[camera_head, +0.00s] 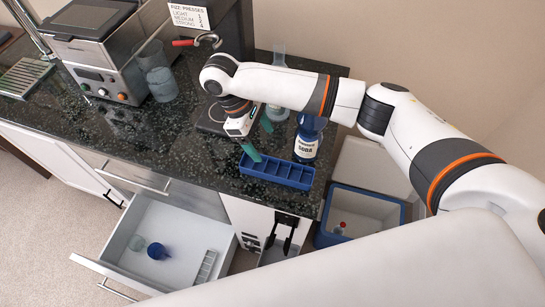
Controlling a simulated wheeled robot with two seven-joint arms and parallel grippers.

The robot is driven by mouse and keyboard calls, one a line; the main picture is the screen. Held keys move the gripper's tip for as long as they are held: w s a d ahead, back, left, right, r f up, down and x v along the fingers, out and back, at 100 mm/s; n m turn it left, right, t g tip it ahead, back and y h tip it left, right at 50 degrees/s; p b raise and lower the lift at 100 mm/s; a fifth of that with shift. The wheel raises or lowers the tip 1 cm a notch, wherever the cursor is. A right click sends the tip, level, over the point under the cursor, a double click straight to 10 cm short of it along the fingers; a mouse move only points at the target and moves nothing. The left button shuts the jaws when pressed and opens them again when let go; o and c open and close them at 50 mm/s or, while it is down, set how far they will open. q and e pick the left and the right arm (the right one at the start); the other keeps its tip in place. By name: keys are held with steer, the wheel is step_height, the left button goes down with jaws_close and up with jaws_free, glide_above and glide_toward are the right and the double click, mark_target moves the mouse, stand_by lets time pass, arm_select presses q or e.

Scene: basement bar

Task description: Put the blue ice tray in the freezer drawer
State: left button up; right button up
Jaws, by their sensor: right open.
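The blue ice tray (277,172), a long tray with several compartments, lies on the dark speckled counter near its front edge. My right gripper (258,137) is over the counter by the tray's back left side. Its green fingers are apart with nothing held between them. One fingertip is close to the tray's back edge; I cannot tell whether it touches. An open drawer (181,225) extends below the counter at the lower left. It holds a clear greenish cup (137,243), a dark blue item (157,251) and a white ribbed tray (205,266). My left gripper is not in view.
A blue soda bottle (307,138) stands just behind the tray's right end. A blue-rimmed cooler (327,238) stands open below right. A steel machine (103,55) and clear glasses (160,80) are at the back left. The drawer's middle has bare floor.

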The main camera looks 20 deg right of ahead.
mark_target(277, 167)
steer(key=f, duration=0.1)
steer(key=s+d+f, duration=0.1)
steer(key=s+f, duration=0.1)
steer(key=f, duration=0.1)
steer(key=shift+s+d+b, duration=0.2)
steer(key=shift+s+b, duration=0.05)
steer(key=shift+b, duration=0.05)
steer(key=shift+s+d+f, duration=0.1)
steer(key=shift+d+f, duration=0.05)
steer(key=shift+f, duration=0.15)
steer(key=shift+d+f, duration=0.1)
steer(key=shift+f, duration=0.5)
steer(key=p+x, duration=0.1)
steer(key=x, duration=0.2)
steer(key=shift+d+f+p, duration=0.1)
steer(key=shift+f+p, duration=0.1)
steer(key=shift+p, duration=0.15)
steer(key=shift+s+d+f, duration=0.1)
steer(key=shift+f, duration=0.4)
steer(key=c, duration=1.2)
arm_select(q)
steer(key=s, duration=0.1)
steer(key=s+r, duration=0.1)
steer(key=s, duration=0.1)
arm_select(e)
steer(key=shift+o, duration=0.2)
